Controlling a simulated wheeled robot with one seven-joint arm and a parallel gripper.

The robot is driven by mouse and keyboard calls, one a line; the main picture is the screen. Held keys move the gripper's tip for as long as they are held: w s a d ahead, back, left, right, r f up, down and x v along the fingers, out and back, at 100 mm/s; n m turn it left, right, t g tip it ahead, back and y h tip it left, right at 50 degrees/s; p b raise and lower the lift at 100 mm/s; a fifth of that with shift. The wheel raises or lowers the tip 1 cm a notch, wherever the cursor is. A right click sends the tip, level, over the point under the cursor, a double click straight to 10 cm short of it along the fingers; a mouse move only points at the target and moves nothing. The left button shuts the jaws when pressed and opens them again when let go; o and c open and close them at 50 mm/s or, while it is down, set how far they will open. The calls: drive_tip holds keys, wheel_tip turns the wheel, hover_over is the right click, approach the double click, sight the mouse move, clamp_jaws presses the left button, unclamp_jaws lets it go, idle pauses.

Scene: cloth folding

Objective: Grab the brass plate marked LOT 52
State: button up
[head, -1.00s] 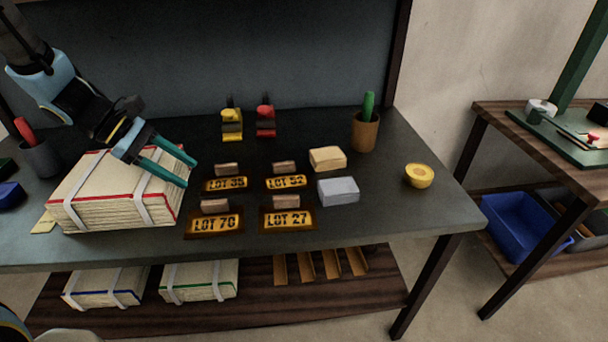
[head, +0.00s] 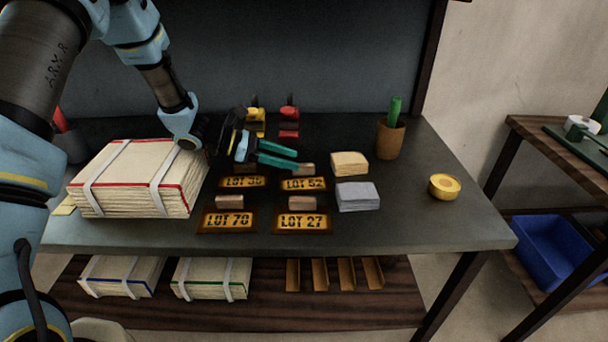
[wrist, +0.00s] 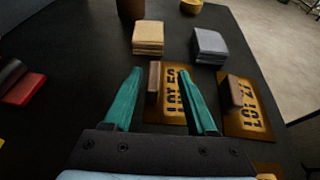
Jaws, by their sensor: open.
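The brass plate marked LOT 52 (head: 304,184) lies on the dark table in the back row of plates, with a small brown block (head: 305,169) at its far edge. My gripper (head: 297,159) is open and empty, its teal fingers pointing right just above and behind that block. In the wrist view the LOT 52 plate (wrist: 170,112) is partly hidden by the right finger. The block (wrist: 153,82) shows between the spread fingers of my gripper (wrist: 160,72). I see no contact with the plate.
Plates LOT 27 (head: 303,222), LOT 70 (head: 229,221) and one probably marked LOT 35 (head: 243,182) lie close by with blocks. A tan stack (head: 349,164) and a grey stack (head: 357,197) stand right. A strapped paper bundle (head: 130,182) is left.

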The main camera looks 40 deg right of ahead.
sight(311, 164)
drive_tip(key=shift+w+f+p+x, duration=0.15)
drive_tip(key=shift+p+x, duration=0.45)
drive_tip(key=shift+x, duration=1.15)
drive_tip(key=shift+w+f+p+x, duration=0.1)
drive_tip(key=shift+w+p+x, duration=0.35)
drive_tip(key=shift+x, duration=1.3)
drive_tip(key=shift+s+d, duration=0.15)
drive_tip(key=shift+s, duration=0.05)
drive_tip(key=shift+c, duration=0.2)
drive_tip(key=shift+r, duration=0.1)
clamp_jaws()
